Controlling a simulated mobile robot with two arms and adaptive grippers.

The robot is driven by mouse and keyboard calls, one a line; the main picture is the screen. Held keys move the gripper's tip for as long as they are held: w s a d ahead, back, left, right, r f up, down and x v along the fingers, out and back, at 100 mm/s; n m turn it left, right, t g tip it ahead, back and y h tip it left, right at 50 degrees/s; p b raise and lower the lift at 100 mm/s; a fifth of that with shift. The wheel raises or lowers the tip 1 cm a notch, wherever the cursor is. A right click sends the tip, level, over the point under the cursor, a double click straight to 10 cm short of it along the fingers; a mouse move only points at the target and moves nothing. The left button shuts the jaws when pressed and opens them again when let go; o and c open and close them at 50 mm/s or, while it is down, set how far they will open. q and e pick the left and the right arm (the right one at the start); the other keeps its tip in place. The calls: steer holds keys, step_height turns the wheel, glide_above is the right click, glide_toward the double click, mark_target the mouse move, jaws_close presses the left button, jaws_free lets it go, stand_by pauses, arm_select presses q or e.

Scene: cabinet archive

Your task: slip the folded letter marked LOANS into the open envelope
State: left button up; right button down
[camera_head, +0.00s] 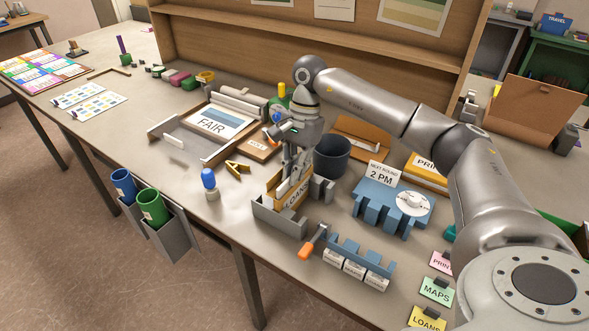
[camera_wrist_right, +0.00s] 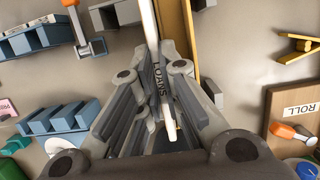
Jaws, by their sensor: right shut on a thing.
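My right gripper (camera_head: 290,168) points down in the head view, shut on a thin white folded letter (camera_wrist_right: 151,32). In the head view a tan-yellow piece marked LOANS (camera_head: 293,195) stands upright below the fingers, in a grey holder (camera_head: 278,217). A tan-yellow upright panel (camera_wrist_right: 188,35), perhaps the envelope, runs close beside the letter in the wrist view. The fingers hide how far the letter and envelope overlap. My left gripper is not in view.
A dark bin (camera_head: 331,157) stands just right of the gripper. A blue slotted rack (camera_head: 378,208), an orange-handled tool (camera_head: 308,248) and a smaller blue rack (camera_head: 358,264) lie nearby. A blue-topped stamp (camera_head: 209,181) and the FAIR board (camera_head: 214,124) stand to the left.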

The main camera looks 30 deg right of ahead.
steer(key=c, duration=1.5)
jaws_free()
steer(key=shift+c, duration=0.2)
steer(key=shift+r, duration=0.1)
steer(key=shift+p+v, duration=2.15)
steer(key=shift+v, duration=1.25)
steer(key=shift+r, duration=0.1)
steer(key=v, duration=1.1)
steer(key=shift+r, duration=0.4)
